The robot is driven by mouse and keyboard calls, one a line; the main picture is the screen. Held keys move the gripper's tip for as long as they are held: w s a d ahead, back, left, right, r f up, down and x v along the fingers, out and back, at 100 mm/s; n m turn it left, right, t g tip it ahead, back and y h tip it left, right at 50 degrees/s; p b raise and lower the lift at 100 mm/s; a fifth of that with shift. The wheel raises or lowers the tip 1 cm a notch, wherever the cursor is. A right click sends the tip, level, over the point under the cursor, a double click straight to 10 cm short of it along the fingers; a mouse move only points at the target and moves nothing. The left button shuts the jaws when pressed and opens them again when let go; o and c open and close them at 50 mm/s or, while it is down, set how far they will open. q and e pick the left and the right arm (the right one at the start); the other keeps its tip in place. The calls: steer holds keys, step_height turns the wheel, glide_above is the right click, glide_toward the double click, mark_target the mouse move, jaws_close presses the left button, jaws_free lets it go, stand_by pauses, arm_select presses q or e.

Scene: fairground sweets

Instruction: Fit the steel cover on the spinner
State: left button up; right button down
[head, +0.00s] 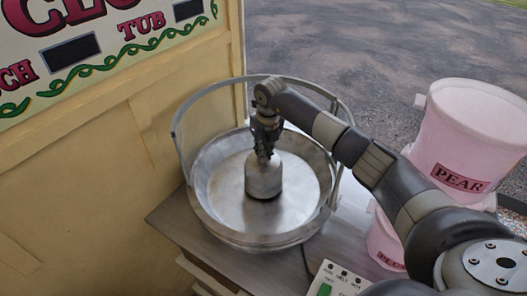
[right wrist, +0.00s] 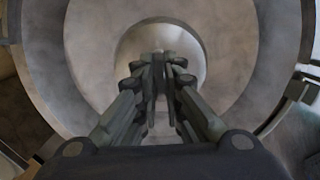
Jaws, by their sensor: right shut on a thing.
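The steel cover (head: 264,177) is a small domed cylinder in the middle of the spinner. The spinner (head: 216,222) is a wide round metal bowl on the counter. My right gripper (head: 264,153) reaches down into the bowl and is shut on the top of the cover. In the right wrist view the gripper's fingers (right wrist: 160,70) close together over the cover (right wrist: 192,45), with the bowl floor around it. The cover is upright at the bowl's centre; its lower edge looks at or near the floor, and I cannot tell whether it is seated. My left gripper is not in view.
A hoop-like rail (head: 184,117) stands around the bowl's back. Pink tubs, one labelled PEAR (head: 465,135), stand at the right. A control box (head: 338,280) sits at the front right. A yellow panel (head: 110,190) with a sign closes off the left.

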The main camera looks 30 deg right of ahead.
steer(key=shift+f+b, duration=0.4)
steer(key=shift+b, duration=0.25)
stand_by(1.0)
steer(key=c, duration=1.6)
jaws_free()
steer(key=shift+c, duration=0.2)
steer(key=shift+o, duration=0.3)
steer(key=o, duration=0.5)
steer(key=shift+r, duration=0.1)
steer(key=shift+r+p, duration=1.75)
steer(key=shift+r, duration=1.2)
